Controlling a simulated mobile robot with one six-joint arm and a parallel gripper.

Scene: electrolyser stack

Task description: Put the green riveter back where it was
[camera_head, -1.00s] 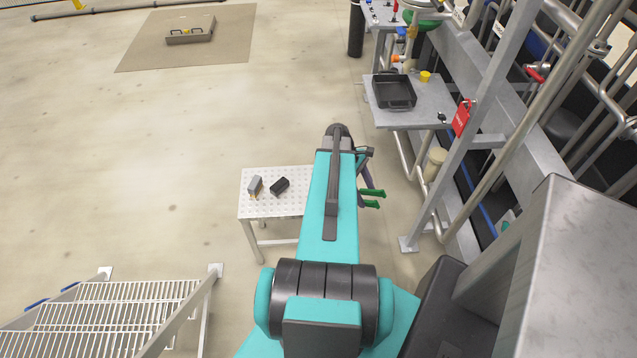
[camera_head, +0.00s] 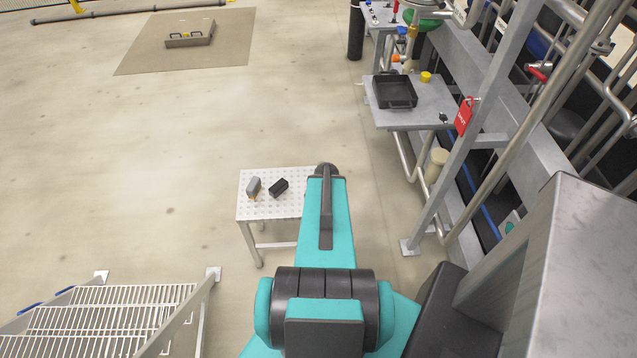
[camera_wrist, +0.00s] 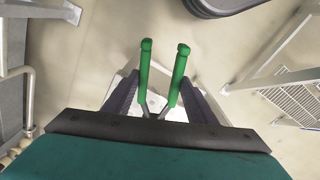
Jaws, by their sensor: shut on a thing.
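The green riveter shows in the wrist view as two green handles (camera_wrist: 145,75) that spread apart a little, with a metal part between my fingers. My gripper (camera_wrist: 161,106) is shut on it, with one dark finger on each side. The riveter's head is mostly hidden behind the gripper's dark bar. In the head view my teal arm hides the gripper and the riveter. A small white perforated table (camera_head: 285,208) stands left of and partly behind the arm. A pale surface shows behind the riveter in the wrist view; I cannot tell its distance.
A grey-and-tan tool (camera_head: 253,187) and a black block (camera_head: 279,187) lie on the small table. A grey shelf (camera_head: 425,115) at the upper right bears a black tray (camera_head: 394,92) and a yellow cup (camera_head: 426,77). Slatted steps (camera_head: 110,312) stand lower left. A pipe frame stands right.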

